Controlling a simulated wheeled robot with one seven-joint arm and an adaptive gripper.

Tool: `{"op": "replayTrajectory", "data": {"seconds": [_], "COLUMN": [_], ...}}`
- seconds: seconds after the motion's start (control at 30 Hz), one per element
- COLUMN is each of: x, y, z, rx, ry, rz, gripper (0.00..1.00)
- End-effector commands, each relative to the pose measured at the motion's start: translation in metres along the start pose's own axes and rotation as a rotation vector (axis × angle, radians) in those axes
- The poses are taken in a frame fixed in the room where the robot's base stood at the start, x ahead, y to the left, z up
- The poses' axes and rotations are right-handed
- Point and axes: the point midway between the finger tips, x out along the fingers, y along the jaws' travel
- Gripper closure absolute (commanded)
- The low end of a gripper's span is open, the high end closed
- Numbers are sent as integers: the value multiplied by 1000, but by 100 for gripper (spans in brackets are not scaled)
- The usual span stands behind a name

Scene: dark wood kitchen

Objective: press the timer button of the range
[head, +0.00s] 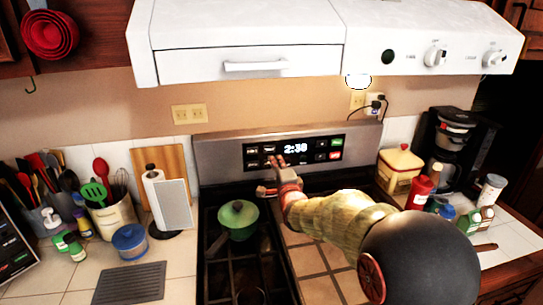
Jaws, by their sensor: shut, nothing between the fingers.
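The range (222,159) stands against the back wall, with a steel back panel above a dark stovetop. Its black control panel (308,149) shows a lit clock reading 2:38, with small buttons on both sides of the clock and green and red ones at the right. My gripper (276,163) is shut and empty, with its tips at the lower left part of the control panel. I cannot tell whether the tips touch a button. The tips hide part of the lower button row, and the button labels are too small to read.
A green pot (238,217) sits on the stovetop left of my arm. A white range hood (250,35) hangs above. A coffee maker (448,140) and bottles stand right.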

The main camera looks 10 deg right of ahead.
Motion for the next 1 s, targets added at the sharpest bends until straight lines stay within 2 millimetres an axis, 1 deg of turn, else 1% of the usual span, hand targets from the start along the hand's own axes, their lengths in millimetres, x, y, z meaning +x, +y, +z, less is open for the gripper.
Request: {"op": "replayTrajectory", "data": {"seconds": [0.03,0.2,0.4,0.53,0.9,1.0], "x": [11,40,62,68,70,75], "y": [3,3,2,1,0,1], "z": [0,0,0,0,0,0], "rx": [0,0,0,0,0,0], "ry": [0,0,0,0,0,0], "rz": [1,0,0,1,1,1], "gripper": [100,100,100,100,100,100]}}
